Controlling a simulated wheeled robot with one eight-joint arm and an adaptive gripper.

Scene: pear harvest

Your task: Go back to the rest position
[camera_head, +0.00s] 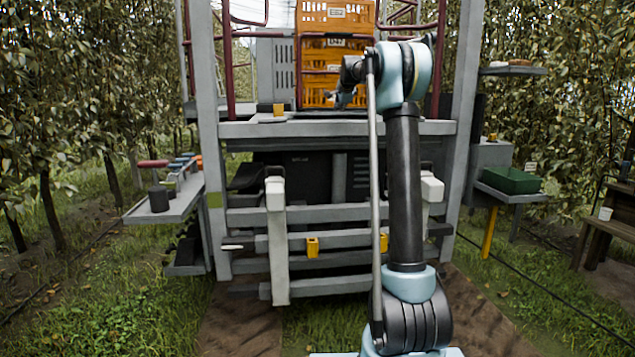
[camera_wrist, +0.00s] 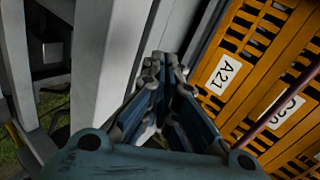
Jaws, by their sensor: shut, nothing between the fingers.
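My gripper (camera_wrist: 163,62) is shut and empty in the wrist view, its fingers together at the picture's middle. In the head view my gripper (camera_head: 343,99) is small and partly hidden at the end of my arm, in front of the orange crates. My arm stands upright right of the middle and bends toward the platform at its top. The stacked orange crates (camera_head: 312,55) stand on the platform behind it. In the wrist view the orange crate wall (camera_wrist: 232,62), with white labels, is at the right, beside the fingers.
A grey platform frame (camera_head: 208,100) with dark red rails (camera_head: 229,62) stands ahead. A side shelf (camera_head: 180,200) with small items is at the left. A green bin (camera_head: 510,180) is on a shelf at the right. A wooden bench (camera_head: 612,225) is at the far right. Trees line both sides.

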